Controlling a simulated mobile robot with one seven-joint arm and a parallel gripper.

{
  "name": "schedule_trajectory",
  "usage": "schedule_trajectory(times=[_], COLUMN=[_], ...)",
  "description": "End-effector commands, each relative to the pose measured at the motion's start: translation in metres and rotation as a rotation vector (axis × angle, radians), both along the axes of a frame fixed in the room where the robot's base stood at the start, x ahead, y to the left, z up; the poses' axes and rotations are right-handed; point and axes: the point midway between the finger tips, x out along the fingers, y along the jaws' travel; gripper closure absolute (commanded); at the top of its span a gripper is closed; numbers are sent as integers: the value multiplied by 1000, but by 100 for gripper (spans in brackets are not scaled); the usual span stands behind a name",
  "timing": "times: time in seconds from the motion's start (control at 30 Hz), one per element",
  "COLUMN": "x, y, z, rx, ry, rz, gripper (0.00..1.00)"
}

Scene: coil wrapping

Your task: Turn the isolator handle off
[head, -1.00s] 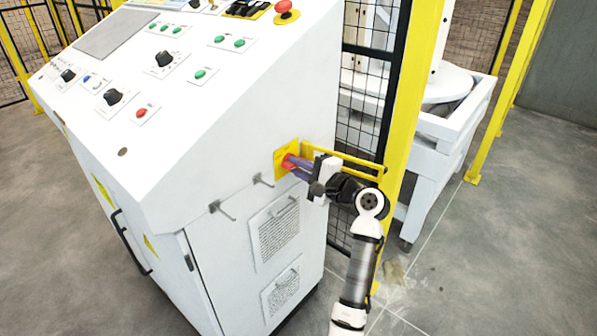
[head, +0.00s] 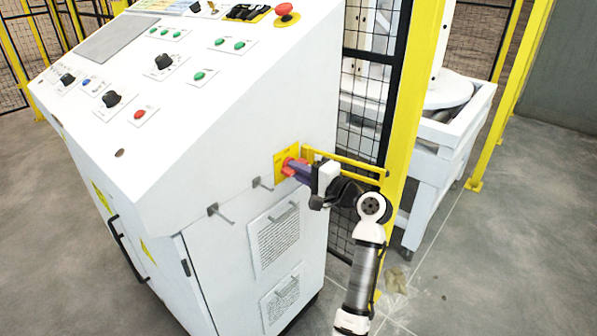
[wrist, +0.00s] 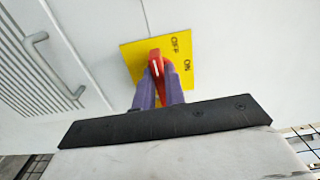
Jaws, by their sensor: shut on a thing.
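The isolator handle is red and sits on a yellow plate (head: 281,167) on the side of the white cabinet. In the wrist view the handle (wrist: 156,63) stands out from the yellow plate (wrist: 133,56), with a white mark on it. The plate has the printed words OFF, above and right of the handle, and ON, further right and lower. My gripper (wrist: 159,76) is shut on the handle, with one purple finger on each side of it. In the head view my gripper (head: 294,170) reaches the plate from the right, and its fingers hide part of the handle.
A yellow rail (head: 345,161) runs just behind my wrist to the yellow fence post (head: 404,130). A louvred vent (head: 275,240) lies below. Floor to the lower right is open.

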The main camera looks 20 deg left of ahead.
Motion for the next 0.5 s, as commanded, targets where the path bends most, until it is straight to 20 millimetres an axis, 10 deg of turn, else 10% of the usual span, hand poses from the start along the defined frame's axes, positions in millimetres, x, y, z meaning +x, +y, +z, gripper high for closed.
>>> schedule_trajectory(times=[0.2,0.5], x=[0,0], y=[0,-1], z=[-1,0], rx=[-2,0], ry=[1,1], rz=[1,0], gripper=[68,66])
